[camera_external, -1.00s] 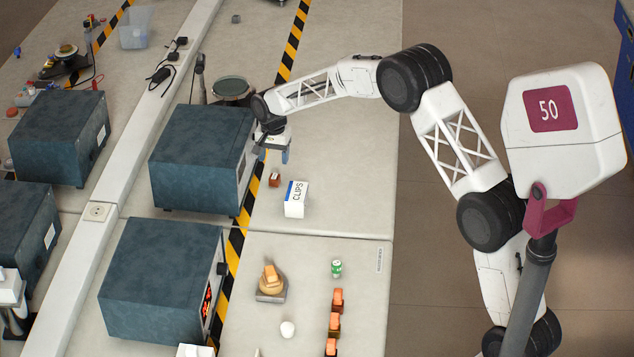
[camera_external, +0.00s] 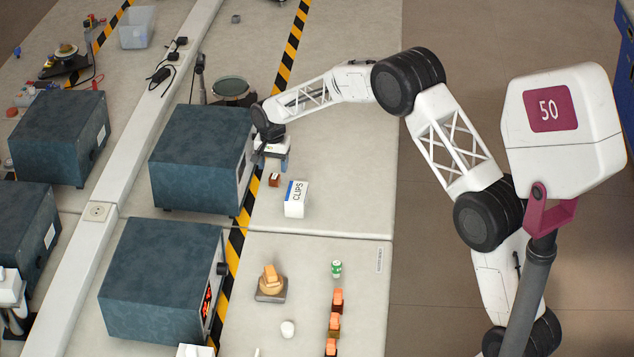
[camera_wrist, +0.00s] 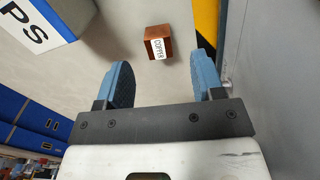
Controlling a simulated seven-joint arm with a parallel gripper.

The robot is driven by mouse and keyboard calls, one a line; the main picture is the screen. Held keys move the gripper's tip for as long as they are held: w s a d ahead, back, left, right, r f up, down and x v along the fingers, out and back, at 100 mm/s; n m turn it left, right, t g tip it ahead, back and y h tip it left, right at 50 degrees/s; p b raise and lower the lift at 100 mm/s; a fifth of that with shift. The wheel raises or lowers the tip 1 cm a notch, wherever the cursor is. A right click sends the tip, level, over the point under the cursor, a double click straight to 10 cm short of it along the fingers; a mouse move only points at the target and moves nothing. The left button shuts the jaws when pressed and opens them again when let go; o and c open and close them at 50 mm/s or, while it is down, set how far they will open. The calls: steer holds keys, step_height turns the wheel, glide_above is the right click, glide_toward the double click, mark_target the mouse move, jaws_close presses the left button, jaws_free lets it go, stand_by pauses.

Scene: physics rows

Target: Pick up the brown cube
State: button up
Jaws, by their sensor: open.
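The brown cube (camera_external: 274,180) sits on the bench just left of the white clips box. In the wrist view the brown cube (camera_wrist: 158,42) has a white label reading COPPER and lies beyond the fingertips, nearer the right finger. My gripper (camera_external: 286,160) points down above the bench, behind the cube in the external view. In the wrist view my gripper (camera_wrist: 160,75) shows two blue fingers spread apart with nothing between them.
The white clips box (camera_external: 296,199) stands close to the cube and shows at upper left in the wrist view (camera_wrist: 35,22). A dark blue-grey box instrument (camera_external: 200,160) stands left of the gripper, past a yellow-black stripe (camera_external: 237,240). The bench to the right is clear.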

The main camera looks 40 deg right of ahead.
mark_target(274, 177)
steer(key=shift+s+f, duration=0.1)
steer(key=shift+f, duration=2.55)
steer(key=c, duration=1.1)
